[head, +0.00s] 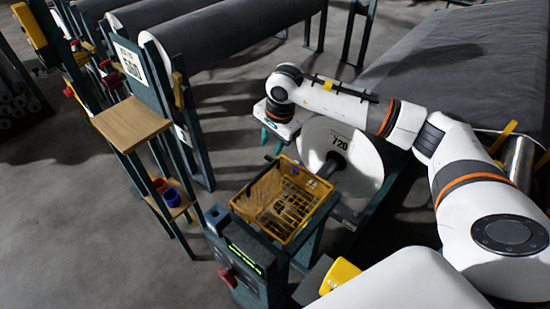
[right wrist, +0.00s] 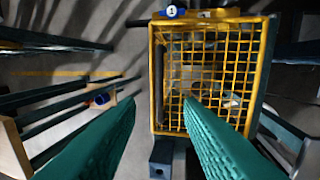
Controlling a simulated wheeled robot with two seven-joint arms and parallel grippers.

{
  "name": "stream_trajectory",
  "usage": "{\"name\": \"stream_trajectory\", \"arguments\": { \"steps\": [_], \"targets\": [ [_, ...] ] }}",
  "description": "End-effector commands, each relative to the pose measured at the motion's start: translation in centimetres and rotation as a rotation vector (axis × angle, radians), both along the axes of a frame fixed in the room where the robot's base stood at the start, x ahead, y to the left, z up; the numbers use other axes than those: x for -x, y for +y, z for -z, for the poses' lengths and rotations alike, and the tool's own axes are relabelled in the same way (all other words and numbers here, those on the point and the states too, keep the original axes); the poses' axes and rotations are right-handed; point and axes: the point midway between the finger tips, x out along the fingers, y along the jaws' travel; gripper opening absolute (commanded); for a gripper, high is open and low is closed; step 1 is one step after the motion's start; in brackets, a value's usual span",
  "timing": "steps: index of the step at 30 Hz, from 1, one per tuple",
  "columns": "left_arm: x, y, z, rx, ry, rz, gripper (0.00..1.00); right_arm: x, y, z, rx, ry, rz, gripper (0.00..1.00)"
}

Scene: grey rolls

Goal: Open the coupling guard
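The coupling guard (head: 283,199) is a yellow-framed mesh cage on a dark green stand, in front of a large white-ended roll. In the right wrist view the guard's mesh (right wrist: 205,75) spans its whole frame, and dark parts show through it. A blue round tag marked 1 (right wrist: 172,12) is at the frame's far edge. My right gripper (head: 271,137) is above and behind the guard, apart from it. Its two green fingers (right wrist: 160,105) are spread with nothing between them. My left gripper is not in view.
The white roll end marked 720 (head: 340,150) is close behind the guard. A control post with a green display (head: 244,258) stands in front. A wooden shelf (head: 130,122) and small red and blue cups (head: 171,197) are at left. Open floor lies lower left.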

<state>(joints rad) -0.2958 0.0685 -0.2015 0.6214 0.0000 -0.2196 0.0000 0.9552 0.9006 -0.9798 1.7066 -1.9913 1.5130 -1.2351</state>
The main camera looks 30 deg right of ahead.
Motion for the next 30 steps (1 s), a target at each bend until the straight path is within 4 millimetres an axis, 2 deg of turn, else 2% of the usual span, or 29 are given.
{"name": "stream_trajectory", "arguments": {
  "steps": [5,9,18,24,30],
  "targets": [
    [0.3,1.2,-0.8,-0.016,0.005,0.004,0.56,-0.4,0.3,2.6,-0.001,0.007,0.001,0.34],
    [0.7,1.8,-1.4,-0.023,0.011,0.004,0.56,-0.9,0.5,5.4,-0.002,0.006,0.001,0.34],
    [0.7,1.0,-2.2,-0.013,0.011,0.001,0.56,-1.8,0.8,10.2,-0.001,0.003,0.000,0.34],
    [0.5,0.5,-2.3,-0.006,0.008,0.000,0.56,-2.1,0.9,11.2,-0.001,0.000,0.000,0.34],
    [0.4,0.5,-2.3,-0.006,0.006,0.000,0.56,-2.1,0.9,11.3,-0.001,0.000,0.000,0.34]
  ]
}}
